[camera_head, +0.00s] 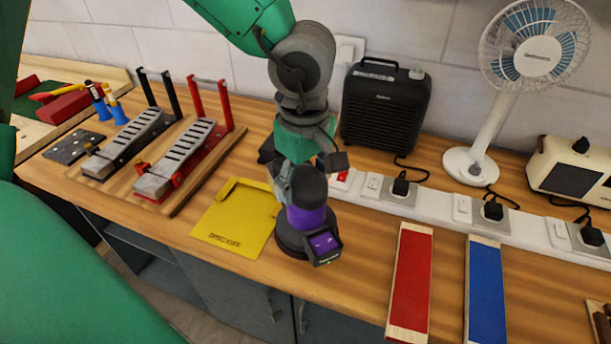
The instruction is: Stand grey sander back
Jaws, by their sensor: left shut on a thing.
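A grey sander (304,224) with a purple middle band, a purple-faced battery block and a round dark base is upright at the bench's front edge. It is just right of a flat yellow mat (233,225), which has dark lettering near its front edge. My left gripper (304,163) reaches down from above and is shut on the top of the sander. The fingers hide part of the sander's upper body. I cannot tell whether its base touches the wooden bench (365,235). My right gripper is not in view.
A white socket strip (435,205) with plugs runs to the right behind the sander. A black heater (384,108) and a white fan (534,50) stand at the back. Red (411,280) and blue (486,288) boards lie at right. Two metal pedals (180,160) stand left.

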